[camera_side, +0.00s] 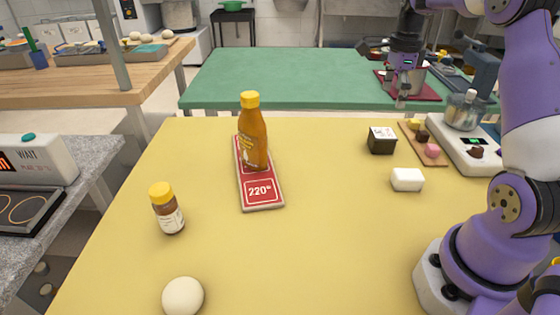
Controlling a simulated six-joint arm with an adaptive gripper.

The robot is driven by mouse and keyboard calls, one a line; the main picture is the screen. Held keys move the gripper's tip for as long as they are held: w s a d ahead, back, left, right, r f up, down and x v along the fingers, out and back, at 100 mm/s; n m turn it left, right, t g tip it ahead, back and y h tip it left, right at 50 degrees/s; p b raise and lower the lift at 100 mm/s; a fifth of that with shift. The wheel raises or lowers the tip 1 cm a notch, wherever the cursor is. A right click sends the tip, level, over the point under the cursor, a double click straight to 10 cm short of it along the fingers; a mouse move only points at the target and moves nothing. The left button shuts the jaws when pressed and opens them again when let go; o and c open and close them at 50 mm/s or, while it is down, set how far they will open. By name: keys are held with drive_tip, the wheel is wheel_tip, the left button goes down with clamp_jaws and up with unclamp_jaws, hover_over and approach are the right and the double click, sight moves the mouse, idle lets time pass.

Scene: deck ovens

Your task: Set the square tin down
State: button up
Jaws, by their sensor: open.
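A small dark square tin (381,147) with a white printed top stands upright on the yellow table (325,235), right of the middle and toward the far edge. My gripper (401,102) hangs from the purple arm at the upper right, fingers pointing down. It is open, with nothing seen between its fingers. In the picture it is above and slightly right of the tin, apart from it. Its exact height and depth over the table are hard to tell.
A white block (407,179) lies in front of the tin. A board with small sweets (423,142) and a white scale-like device (470,145) are to its right. A sauce bottle (253,135) stands on a red 220° plate (262,193). The table's middle is clear.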

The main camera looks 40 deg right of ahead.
drive_tip(key=s+a+r+n+t+h, duration=0.1)
drive_tip(key=a+r+n, duration=0.2)
drive_tip(key=a+n, duration=0.35)
drive_tip(key=a+r+n+t, duration=0.1)
drive_tip(key=a+r+n, duration=0.2)
drive_tip(key=a+n, duration=0.3)
drive_tip(key=s+a+f+n+t, duration=0.1)
drive_tip(key=s+a+n, duration=0.3)
drive_tip(key=a+n, duration=0.2)
drive_tip(key=s+a+n+t+y, duration=0.1)
drive_tip(key=s+a+n+t, duration=0.1)
drive_tip(key=s+a+n, duration=0.2)
drive_tip(key=a+n, duration=0.2)
drive_tip(key=n, duration=0.2)
drive_tip(key=shift+a+f+t, duration=0.25)
drive_tip(key=shift+f+t, duration=0.05)
drive_tip(key=shift+f, duration=0.05)
